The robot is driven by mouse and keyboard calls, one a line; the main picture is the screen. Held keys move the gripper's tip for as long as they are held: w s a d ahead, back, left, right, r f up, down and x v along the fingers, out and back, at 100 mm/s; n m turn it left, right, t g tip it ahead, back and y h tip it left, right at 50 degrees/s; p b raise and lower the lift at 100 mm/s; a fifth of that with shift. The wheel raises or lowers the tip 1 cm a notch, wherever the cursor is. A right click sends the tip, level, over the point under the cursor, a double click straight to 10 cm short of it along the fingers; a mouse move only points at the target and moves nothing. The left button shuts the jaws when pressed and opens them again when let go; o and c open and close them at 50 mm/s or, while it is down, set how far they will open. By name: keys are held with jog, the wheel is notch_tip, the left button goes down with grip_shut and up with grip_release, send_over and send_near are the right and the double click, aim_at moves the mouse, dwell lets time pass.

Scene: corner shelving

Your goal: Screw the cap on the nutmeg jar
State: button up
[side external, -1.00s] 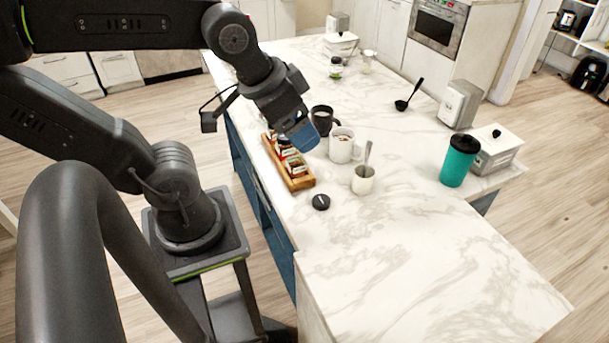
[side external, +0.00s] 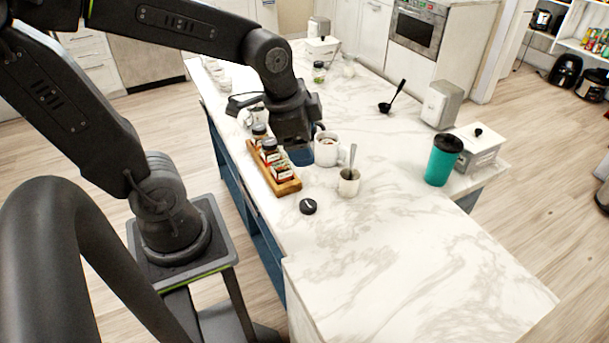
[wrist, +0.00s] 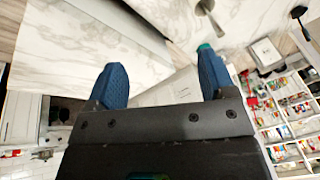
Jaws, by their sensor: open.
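A black round cap (side external: 308,206) lies flat on the marble counter, in front of a wooden spice rack (side external: 290,188). The rack holds several small labelled jars; the ones farther back (side external: 269,145) wear black caps. The nearest jar (side external: 282,172) shows no black cap on top. I cannot read which jar is nutmeg. My gripper (side external: 302,156) hangs just right of the rack, beyond the cap and apart from it. In the wrist view its blue fingers (wrist: 161,60) are spread wide with nothing between them. The cap and jars are not visible there.
A white mug (side external: 327,150) and a cup with a spoon (side external: 349,184) stand close right of my gripper. A teal tumbler (side external: 442,160) and a white box (side external: 479,150) stand farther right. The near counter (side external: 420,260) is clear.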

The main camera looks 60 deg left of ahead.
jog(key=w+a+f+m+g, duration=0.2)
jog(key=w+a+f+m, duration=0.2)
jog(key=f+m, duration=0.4)
jog(key=m+g, duration=0.2)
jog(key=m, duration=0.2)
send_over(308, 204)
notch_tip(308, 204, down, 8)
jog(key=shift+r, duration=0.1)
jog(key=shift+f, duration=4.25)
jog(key=shift+c, duration=0.2)
